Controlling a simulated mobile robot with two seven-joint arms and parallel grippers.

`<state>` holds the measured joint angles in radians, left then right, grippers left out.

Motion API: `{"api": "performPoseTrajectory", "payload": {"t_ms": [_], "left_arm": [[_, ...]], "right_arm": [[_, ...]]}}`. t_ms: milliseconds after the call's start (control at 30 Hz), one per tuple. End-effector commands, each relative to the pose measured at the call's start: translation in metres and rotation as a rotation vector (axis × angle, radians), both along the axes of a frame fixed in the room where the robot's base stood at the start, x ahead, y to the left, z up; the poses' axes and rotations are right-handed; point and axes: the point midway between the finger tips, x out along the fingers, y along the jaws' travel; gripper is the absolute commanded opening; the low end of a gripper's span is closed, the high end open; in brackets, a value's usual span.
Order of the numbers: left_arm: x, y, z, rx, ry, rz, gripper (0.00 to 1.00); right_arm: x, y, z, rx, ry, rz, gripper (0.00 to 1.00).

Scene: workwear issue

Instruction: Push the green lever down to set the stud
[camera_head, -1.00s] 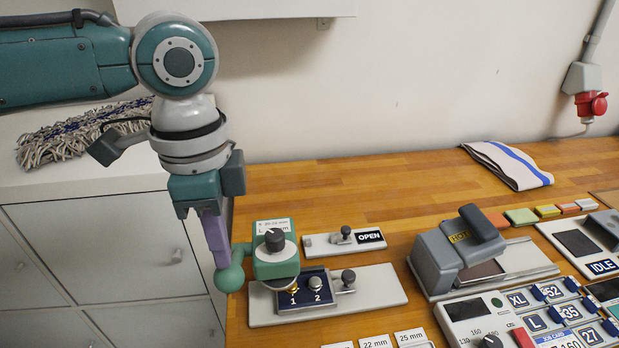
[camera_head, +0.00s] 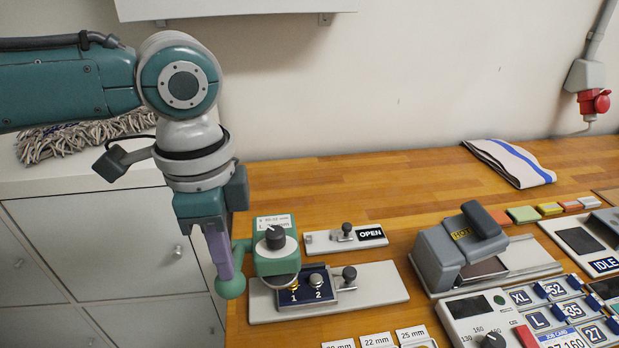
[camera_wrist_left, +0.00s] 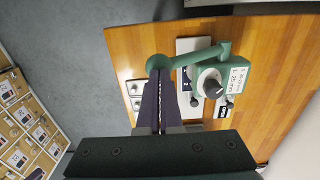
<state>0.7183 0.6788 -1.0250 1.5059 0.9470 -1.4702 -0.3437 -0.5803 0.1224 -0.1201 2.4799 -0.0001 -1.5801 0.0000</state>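The green press (camera_head: 276,260) stands on a grey base plate at the table's left edge. Its green lever (camera_head: 231,286) ends in a round ball knob, low at the press's left side. My left gripper (camera_head: 225,272) points down with its purple fingers at the top of the knob; they seem to touch it. In the left wrist view the two dark fingers (camera_wrist_left: 159,80) lie nearly together, with the lever's knob (camera_wrist_left: 158,62) just beyond their tips. A navy slide (camera_head: 311,290) marked 1 and 2 is partly under the press head. My right gripper is out of view.
A plate with a black knob and an OPEN label (camera_head: 370,234) lies behind the press. A grey hot press (camera_head: 443,261) stands to the right, and size cards (camera_head: 376,341) lie in front. A folded striped cloth (camera_head: 510,163) lies at the back.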

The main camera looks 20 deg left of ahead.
Motion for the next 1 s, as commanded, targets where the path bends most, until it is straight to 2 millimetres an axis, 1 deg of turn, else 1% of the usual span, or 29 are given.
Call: {"api": "performPoseTrajectory", "payload": {"t_ms": [367,767,1000], "left_arm": [[-0.005,-0.003,-0.010,0.000,0.001,0.000,0.00],[-0.005,-0.003,-0.011,0.001,0.001,0.000,0.00],[-0.007,-0.003,-0.017,0.001,0.002,0.000,0.00]], "right_arm": [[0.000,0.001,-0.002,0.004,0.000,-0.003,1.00],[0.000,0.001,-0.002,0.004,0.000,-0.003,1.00],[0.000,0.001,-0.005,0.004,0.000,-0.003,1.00]]}}
